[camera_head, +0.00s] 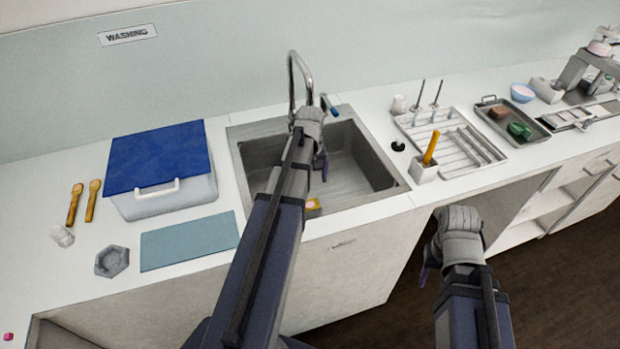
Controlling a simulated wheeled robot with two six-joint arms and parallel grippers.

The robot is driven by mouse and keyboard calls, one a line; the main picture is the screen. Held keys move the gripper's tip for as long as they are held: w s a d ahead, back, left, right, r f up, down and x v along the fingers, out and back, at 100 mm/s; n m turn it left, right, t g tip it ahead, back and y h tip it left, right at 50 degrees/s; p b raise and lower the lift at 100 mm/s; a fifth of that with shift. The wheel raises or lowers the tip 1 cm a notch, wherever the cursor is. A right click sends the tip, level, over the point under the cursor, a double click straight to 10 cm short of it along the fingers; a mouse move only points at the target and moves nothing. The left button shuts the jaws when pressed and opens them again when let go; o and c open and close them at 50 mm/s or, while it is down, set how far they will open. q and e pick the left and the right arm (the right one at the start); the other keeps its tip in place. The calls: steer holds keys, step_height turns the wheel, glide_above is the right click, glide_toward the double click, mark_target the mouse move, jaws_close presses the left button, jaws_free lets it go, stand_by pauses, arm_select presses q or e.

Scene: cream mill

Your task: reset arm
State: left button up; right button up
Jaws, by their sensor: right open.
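My left arm reaches up over the sink (358,172), and its gripper (321,166) is above the basin. Its fingers are mostly hidden behind its own wrist, so I cannot tell whether it is open or shut. My right gripper (428,266) is open, low in front of the counter and to the right of the sink, with its fingers pointing down. I see nothing between its fingers.
Left stand a blue-lidded box (165,203), a teal mat (190,242) and a grey hexagonal dish (112,261). Right are a drying rack (480,168), a white holder (424,171) and a tray (487,101).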

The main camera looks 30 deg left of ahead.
arm_select(q)
steer(key=shift+r, duration=0.4)
arm_select(e)
steer(key=shift+r, duration=0.45)
arm_select(q)
steer(key=shift+r, duration=0.15)
arm_select(e)
steer(key=shift+r, duration=0.1)
